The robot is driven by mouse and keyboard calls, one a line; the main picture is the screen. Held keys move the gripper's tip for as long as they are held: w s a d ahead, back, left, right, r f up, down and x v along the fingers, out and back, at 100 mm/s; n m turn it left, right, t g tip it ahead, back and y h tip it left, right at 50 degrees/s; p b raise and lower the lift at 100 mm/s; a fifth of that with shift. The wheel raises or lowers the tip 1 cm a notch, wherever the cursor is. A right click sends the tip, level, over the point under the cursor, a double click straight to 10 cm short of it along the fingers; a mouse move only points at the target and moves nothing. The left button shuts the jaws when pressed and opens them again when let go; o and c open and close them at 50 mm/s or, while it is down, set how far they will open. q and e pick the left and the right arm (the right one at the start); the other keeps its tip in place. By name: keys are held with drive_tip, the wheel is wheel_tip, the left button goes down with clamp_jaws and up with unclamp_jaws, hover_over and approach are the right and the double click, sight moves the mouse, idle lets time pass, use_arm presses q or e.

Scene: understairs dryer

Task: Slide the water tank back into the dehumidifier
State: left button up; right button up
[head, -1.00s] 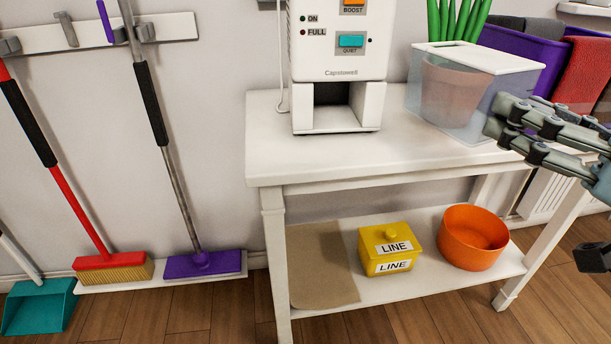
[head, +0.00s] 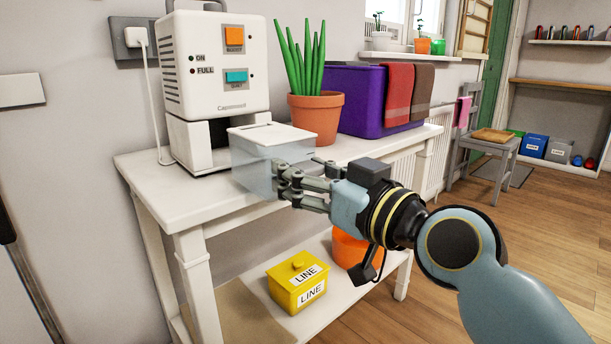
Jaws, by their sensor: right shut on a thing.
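The dehumidifier (head: 214,62) is a white box with an orange and a teal button, at the back left of the table. Its lower front has a dark open bay (head: 219,130). The water tank (head: 252,163) is a clear box with a white lid, upright in front of and slightly right of the bay, near the table's front edge. I cannot tell whether it touches the table. My right gripper (head: 285,182) is shut on the tank's right front side. My left gripper is not in view.
A potted plant (head: 315,117) stands behind the tank, and a purple bin (head: 352,108) with towels stands further right. The white table (head: 165,190) is clear left of the tank.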

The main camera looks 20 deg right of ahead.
drive_tip(key=shift+x, duration=2.65)
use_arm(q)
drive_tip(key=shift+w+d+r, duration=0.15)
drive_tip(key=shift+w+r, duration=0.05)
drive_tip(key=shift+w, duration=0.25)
use_arm(e)
drive_tip(key=shift+w, duration=0.2)
use_arm(q)
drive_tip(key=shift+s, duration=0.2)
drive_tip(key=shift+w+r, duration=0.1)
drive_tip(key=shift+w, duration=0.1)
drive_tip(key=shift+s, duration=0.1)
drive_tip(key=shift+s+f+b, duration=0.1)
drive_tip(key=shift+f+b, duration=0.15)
drive_tip(key=shift+b, duration=0.05)
use_arm(e)
drive_tip(key=shift+x, duration=2.65)
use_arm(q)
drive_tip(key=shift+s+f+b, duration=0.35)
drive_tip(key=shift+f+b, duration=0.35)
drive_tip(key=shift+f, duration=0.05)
use_arm(e)
drive_tip(key=shift+f+x, duration=0.1)
drive_tip(key=shift+x, duration=1.8)
drive_tip(key=shift+f+x, duration=0.15)
drive_tip(key=shift+x, duration=1.75)
drive_tip(key=o, duration=1.3)
